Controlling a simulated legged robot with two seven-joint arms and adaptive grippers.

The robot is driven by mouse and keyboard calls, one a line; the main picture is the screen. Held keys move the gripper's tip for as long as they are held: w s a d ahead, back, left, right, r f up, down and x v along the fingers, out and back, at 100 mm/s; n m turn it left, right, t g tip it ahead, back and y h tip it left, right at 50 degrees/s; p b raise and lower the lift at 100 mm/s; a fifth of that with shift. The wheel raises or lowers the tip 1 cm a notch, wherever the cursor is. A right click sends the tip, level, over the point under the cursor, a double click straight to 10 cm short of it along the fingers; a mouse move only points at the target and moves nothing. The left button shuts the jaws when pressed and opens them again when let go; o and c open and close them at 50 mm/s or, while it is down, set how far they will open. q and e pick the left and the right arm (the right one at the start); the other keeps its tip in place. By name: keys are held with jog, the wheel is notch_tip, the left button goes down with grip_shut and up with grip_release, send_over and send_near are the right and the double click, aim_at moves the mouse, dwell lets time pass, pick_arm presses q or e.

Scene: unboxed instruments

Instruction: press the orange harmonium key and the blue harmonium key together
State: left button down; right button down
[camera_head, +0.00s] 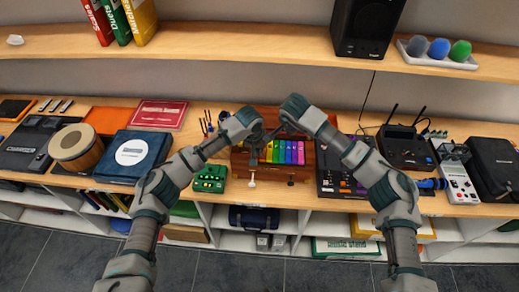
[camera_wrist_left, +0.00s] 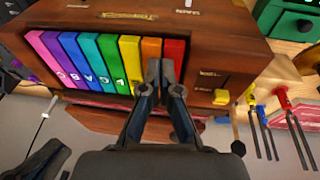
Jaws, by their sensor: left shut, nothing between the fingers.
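The wooden harmonium (camera_head: 313,172) stands on the bench, with a row of rainbow keys. In the left wrist view, the orange key (camera_wrist_left: 151,48) lies between the yellow and red keys. The blue key (camera_wrist_left: 78,60) is farther left, beside the purple one; it shows small in the head view (camera_head: 287,152). My left gripper (camera_wrist_left: 160,66) is shut and empty, its tips over the near ends of the orange and red keys; contact cannot be told. In the head view, my right gripper (camera_head: 284,130) is above the back of the keys; its fingers are too dark and small to read.
A green box (camera_head: 209,178) stands left of the harmonium and a dark mixer panel (camera_head: 330,182) close to its right. Small tools with coloured handles (camera_wrist_left: 282,99) stand beside it. A wooden shelf (camera_head: 250,40) runs above the bench.

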jog(key=shift+d, duration=0.45)
dwell(0.7)
jog(key=shift+d, duration=0.15)
jog(key=shift+s+d+f+n+g+y, duration=0.1)
jog(key=shift+s+f+n+g+y, duration=0.15)
jog(key=shift+s+f+n+g, duration=0.9)
jog(key=shift+s+d+f+n+y, duration=0.15)
jog(key=shift+s+f+n+y, duration=0.3)
jog(key=shift+n, duration=1.45)
jog(key=shift+s+d+f+n+g+y, duration=0.1)
jog(key=shift+s+f+n+g, duration=0.7)
jog(key=shift+n, duration=0.75)
jog(key=shift+w+f+t, duration=0.15)
jog(key=shift+f+t, duration=0.1)
jog(key=shift+f, duration=0.2)
